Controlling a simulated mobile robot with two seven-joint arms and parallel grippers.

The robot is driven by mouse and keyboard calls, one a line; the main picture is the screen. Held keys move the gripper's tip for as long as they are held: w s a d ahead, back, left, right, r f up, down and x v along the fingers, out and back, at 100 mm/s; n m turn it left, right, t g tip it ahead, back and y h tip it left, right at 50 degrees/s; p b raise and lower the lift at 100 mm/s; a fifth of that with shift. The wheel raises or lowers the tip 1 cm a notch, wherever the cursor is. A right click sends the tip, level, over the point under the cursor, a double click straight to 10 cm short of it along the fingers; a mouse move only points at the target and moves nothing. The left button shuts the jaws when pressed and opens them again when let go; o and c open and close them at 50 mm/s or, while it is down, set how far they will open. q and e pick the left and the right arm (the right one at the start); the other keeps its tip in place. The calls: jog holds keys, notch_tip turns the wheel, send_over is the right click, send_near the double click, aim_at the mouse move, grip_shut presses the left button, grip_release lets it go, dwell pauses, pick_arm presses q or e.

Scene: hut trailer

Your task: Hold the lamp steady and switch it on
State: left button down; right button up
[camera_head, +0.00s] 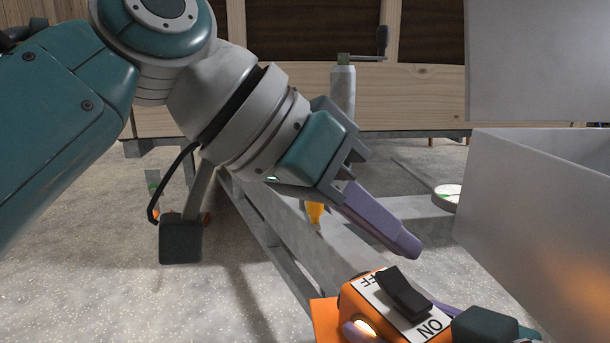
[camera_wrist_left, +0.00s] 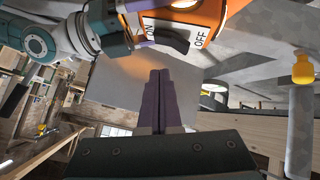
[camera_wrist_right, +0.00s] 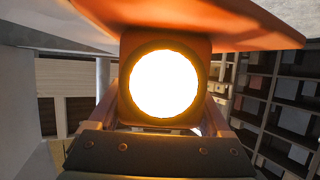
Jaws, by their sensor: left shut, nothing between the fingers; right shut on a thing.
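The orange lamp (camera_head: 352,296) is at the lower right of the head view, with a white ON/OFF plate and a black rocker switch (camera_head: 403,293). Its round lens (camera_wrist_right: 164,83) glows bright in the right wrist view, so the lamp is lit. My right gripper (camera_head: 397,318) is shut on the lamp, its purple fingers at either side. My left gripper (camera_head: 408,246) is shut and empty, its fingertips just above and apart from the switch. The left wrist view shows the fingertips (camera_wrist_left: 160,74) below the switch (camera_wrist_left: 168,38). I cannot tell which rocker end is pressed.
A grey metal box (camera_head: 530,200) stands close at the right. A grey metal frame (camera_head: 300,240) runs behind the lamp, with a yellow-orange object (camera_head: 315,214) by it. A metal post with a crank (camera_head: 342,88) stands before the wooden trailer wall (camera_head: 430,90). Gravelly ground lies open at left.

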pick_arm(q)
jog(key=s+v, duration=0.2)
jog(key=v, duration=0.8)
jog(key=shift+d+r, duration=0.25)
jog(key=shift+d, duration=0.2)
jog(key=shift+w, duration=0.1)
pick_arm(e)
jog(key=o, duration=1.4)
